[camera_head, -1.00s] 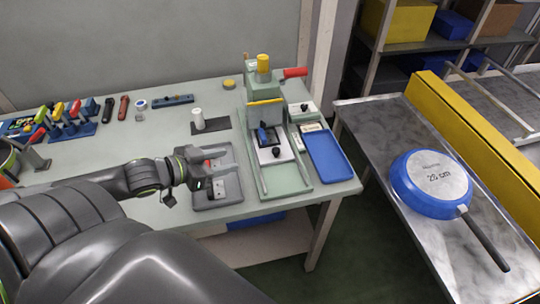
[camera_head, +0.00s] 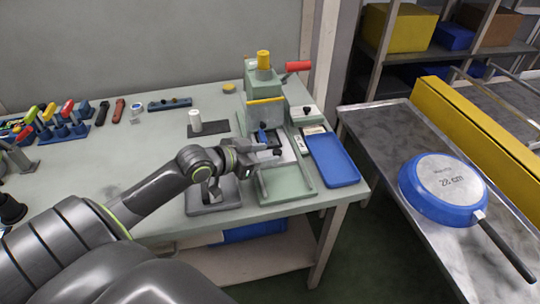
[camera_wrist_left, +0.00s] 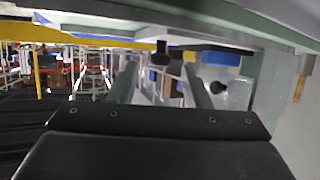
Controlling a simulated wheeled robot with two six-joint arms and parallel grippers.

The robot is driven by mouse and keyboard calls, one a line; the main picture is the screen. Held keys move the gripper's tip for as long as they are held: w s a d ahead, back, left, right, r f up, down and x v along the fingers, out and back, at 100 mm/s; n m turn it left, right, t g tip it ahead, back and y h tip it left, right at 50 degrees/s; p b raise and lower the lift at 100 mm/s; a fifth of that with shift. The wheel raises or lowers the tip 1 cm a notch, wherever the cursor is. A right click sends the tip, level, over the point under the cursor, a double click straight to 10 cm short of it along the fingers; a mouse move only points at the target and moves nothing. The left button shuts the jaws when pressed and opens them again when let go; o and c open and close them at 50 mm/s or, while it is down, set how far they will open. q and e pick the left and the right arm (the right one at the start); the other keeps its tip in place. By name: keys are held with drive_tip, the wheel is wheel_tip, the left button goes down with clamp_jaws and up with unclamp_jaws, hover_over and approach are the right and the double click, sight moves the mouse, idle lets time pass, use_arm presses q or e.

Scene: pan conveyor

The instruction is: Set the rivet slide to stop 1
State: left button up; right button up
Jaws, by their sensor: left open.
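The rivet slide is a pale plate (camera_head: 288,154) on the green press fixture, below the yellow bar, with a small blue part (camera_head: 262,136) on it. My left gripper (camera_head: 270,149) is over this plate, open, and hides much of it and the knob on it. In the left wrist view the two grey fingers (camera_wrist_left: 160,85) are spread apart. I cannot tell whether either knob touches the gripper. The stop marks are not readable. My right gripper is not in view.
The green press (camera_head: 266,90) with its red handle (camera_head: 298,66) stands behind the slide. A blue tray (camera_head: 333,160) lies to the right, and a grey tray (camera_head: 213,205) lies under my left arm. A blue pan (camera_head: 443,189) lies upside down on the metal conveyor table.

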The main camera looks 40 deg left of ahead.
use_arm(q)
drive_tip(key=shift+x, duration=1.15)
clamp_jaws()
